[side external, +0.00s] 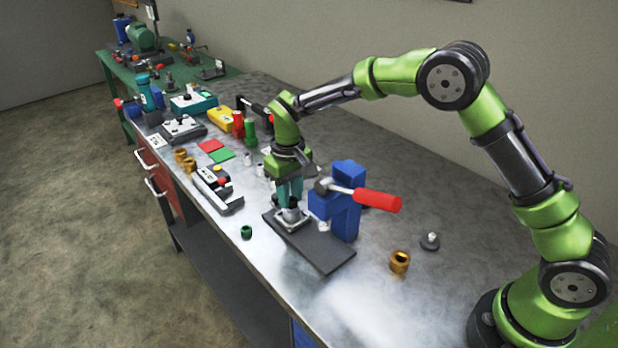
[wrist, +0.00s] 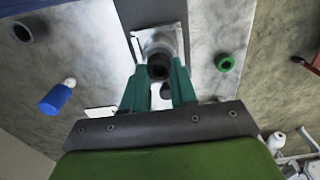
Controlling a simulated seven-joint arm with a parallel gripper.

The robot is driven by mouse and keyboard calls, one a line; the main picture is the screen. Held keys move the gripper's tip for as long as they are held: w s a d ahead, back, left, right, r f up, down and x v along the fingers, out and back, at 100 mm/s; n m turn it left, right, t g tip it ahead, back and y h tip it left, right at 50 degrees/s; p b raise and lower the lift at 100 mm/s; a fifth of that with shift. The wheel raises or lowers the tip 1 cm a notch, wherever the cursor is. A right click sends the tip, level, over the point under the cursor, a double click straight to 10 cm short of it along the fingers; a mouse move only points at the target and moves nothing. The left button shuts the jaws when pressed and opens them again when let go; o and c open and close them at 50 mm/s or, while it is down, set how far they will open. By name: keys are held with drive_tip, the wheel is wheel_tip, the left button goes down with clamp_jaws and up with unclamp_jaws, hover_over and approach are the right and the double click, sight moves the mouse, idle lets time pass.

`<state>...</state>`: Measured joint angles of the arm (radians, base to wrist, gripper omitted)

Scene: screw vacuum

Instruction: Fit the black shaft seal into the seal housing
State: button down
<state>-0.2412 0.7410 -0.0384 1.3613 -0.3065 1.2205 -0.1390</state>
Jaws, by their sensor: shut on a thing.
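My gripper (side external: 291,197) points down with teal fingers, shut on the black shaft seal (wrist: 158,70). In the side view the seal shows as a small dark piece between the fingertips, just above the silver seal housing (side external: 291,218). The housing sits on a square flange on a dark base plate (side external: 318,248). In the wrist view the housing (wrist: 160,40) lies directly beyond the seal, and the fingertips flank the seal. I cannot tell whether the seal touches the housing or has entered its bore.
A blue stand (side external: 347,215) with a red-handled tool (side external: 375,200) stands close right of my gripper. A green ring (side external: 246,231), a brass ring (side external: 400,261) and a grey disc with a peg (side external: 430,242) lie nearby. A grey clamp-like tool (side external: 217,190) lies left. The front right bench is clear.

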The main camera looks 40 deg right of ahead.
sight(292, 199)
drive_tip(key=shift+f, duration=0.6)
drive_tip(key=c, duration=0.8)
unclamp_jaws()
wheel_tip(292, 199, up, 17)
drive_tip(key=shift+w, duration=0.1)
drive_tip(key=s+d+r+m+t+y, duration=0.1)
drive_tip(key=s+d+m+t, duration=0.1)
drive_tip(key=s, duration=1.1)
drive_tip(key=s+d+r+m+t+y, duration=0.1)
drive_tip(key=s+d+t, duration=0.4)
drive_tip(key=s, duration=0.8)
drive_tip(key=shift+s+d+r+m, duration=0.25)
drive_tip(key=shift+d+m, duration=0.1)
drive_tip(key=shift+m, duration=0.15)
